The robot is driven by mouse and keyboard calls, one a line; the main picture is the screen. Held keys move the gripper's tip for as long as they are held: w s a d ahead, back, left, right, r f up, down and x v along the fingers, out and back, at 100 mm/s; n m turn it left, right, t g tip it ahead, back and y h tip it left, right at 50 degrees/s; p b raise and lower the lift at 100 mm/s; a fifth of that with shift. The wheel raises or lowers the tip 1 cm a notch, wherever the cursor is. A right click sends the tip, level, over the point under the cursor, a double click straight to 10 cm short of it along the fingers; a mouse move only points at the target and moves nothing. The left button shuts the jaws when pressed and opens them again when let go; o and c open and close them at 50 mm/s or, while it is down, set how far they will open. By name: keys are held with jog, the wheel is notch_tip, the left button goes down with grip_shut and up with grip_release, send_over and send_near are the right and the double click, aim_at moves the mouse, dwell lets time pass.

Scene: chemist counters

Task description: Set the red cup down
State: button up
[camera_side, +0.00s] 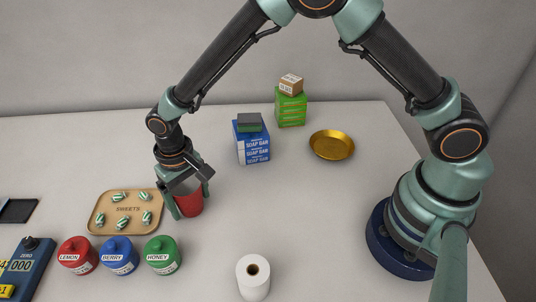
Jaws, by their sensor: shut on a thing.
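The red cup (190,206) is at the left of the middle in the side view. My gripper (188,204) points down and is shut on the cup, with its fingers on either side. The gripper hides the upper part of the cup. The cup looks upright and is at or very near the white counter (300,205); I cannot tell whether its base touches.
A wooden sweets tray (98,228) lies close left of the cup. Lemon (78,256), berry (119,256) and honey (161,256) jars stand in front. The counter right of the cup is clear.

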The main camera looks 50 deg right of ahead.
jog(key=shift+f, duration=0.15)
jog(key=o, duration=1)
notch_tip(320, 180, up, 12)
jog(key=s+d+r+t, duration=0.2)
jog(key=d+r, duration=0.8)
jog(key=d, duration=0.3)
jog(key=s+d+t, duration=0.1)
jog(key=s+d, duration=0.2)
jog(key=s+d+r+t, duration=0.1)
jog(key=s+d, duration=0.2)
jog(key=d, duration=0.1)
jog(key=s+d+r+t, duration=0.1)
jog(key=s+d, duration=0.2)
jog(key=d, duration=0.1)
jog(key=shift+s+d+r+t, duration=0.2)
jog(key=shift+r+t, duration=0.05)
jog(key=shift+t, duration=0.05)
